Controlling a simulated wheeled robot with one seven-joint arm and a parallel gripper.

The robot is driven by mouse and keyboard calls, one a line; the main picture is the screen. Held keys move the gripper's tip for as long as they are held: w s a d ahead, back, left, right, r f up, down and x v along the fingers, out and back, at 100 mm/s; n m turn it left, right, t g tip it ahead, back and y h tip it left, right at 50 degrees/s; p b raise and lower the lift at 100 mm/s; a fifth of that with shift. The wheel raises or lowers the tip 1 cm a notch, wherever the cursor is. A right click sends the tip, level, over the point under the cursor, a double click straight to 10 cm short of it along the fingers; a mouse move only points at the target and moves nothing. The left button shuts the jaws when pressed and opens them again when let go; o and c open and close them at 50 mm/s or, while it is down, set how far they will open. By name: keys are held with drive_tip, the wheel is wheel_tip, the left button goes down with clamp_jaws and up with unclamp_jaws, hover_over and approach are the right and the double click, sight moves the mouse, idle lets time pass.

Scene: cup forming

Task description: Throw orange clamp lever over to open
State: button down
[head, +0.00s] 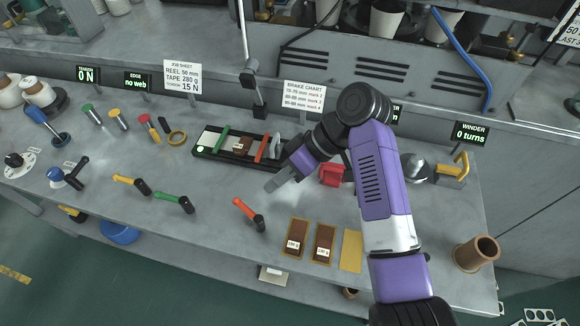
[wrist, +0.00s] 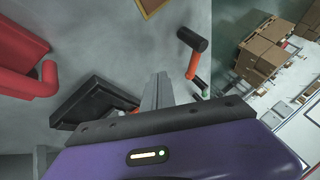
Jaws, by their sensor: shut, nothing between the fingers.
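The orange clamp lever (head: 243,207) stands out from the bench top in front of the dark tray. Its black end lies toward the front edge of the bench. In the wrist view the orange lever (wrist: 193,63) with its black end shows up and to the right of the fingers. My gripper (head: 271,186) is shut and empty, above the bench behind the lever and apart from it. In the wrist view my gripper (wrist: 157,88) shows its two fingers together.
A green lever (head: 170,198) and a yellow lever (head: 127,181) stand to the left. The dark tray (head: 207,154) lies behind my gripper. Brown plates (head: 297,240) lie to the right of the orange lever. A red block (head: 332,175) sits beside my arm. The bench around the lever is clear.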

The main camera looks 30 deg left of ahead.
sight(249, 215)
drive_tip(key=shift+x, duration=0.95)
drive_tip(key=shift+s+a+r+p, duration=0.15)
drive_tip(key=shift+s+p, duration=0.15)
drive_tip(key=shift+s, duration=0.3)
drive_tip(key=shift+s+a+r+p, duration=0.15)
drive_tip(key=shift+s+p, duration=0.15)
drive_tip(key=shift+s, duration=0.3)
drive_tip(key=shift+s+a, duration=0.15)
drive_tip(key=shift+s, duration=0.55)
